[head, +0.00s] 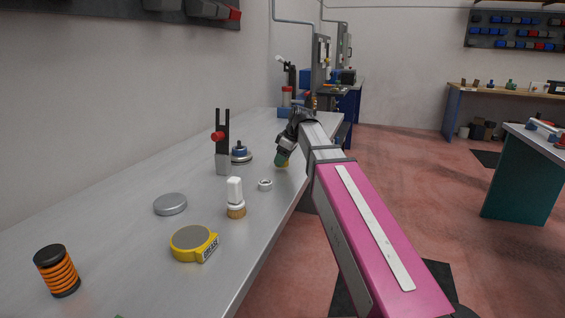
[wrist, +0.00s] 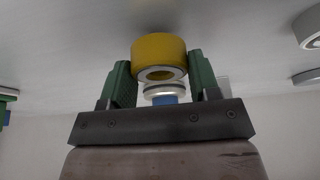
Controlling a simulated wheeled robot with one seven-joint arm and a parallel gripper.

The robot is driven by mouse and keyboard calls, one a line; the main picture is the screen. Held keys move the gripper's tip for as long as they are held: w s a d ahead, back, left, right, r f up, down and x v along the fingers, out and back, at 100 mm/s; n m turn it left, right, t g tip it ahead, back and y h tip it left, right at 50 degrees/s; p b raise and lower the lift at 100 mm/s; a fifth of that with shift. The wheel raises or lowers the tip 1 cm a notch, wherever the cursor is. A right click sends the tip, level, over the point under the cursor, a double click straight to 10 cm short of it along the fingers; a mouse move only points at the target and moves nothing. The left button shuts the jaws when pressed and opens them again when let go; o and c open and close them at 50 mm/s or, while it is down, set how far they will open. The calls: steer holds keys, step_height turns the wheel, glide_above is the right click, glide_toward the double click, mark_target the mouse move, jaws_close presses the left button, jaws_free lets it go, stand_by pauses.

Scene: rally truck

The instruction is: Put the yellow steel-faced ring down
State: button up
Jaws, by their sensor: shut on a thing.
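The yellow steel-faced ring (wrist: 158,48) sits between the two green fingers of my gripper (wrist: 161,85) in the wrist view, its pale steel face towards the camera. My gripper is shut on it. I cannot tell whether the ring touches the bench top.
A steel nut (head: 265,185), a white-topped fitting (head: 235,195) and a blue-centred round part (head: 240,153) stand near my gripper. A black fork stand (head: 222,150), grey disc (head: 170,204), yellow tape measure (head: 192,242) and orange spring (head: 58,272) lie further left.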

steer(key=shift+f, duration=0.75)
steer(key=shift+f, duration=0.15)
steer(key=o, duration=1)
steer(key=shift+o, duration=0.2)
steer(key=v, duration=1.2)
steer(key=shift+r, duration=0.2)
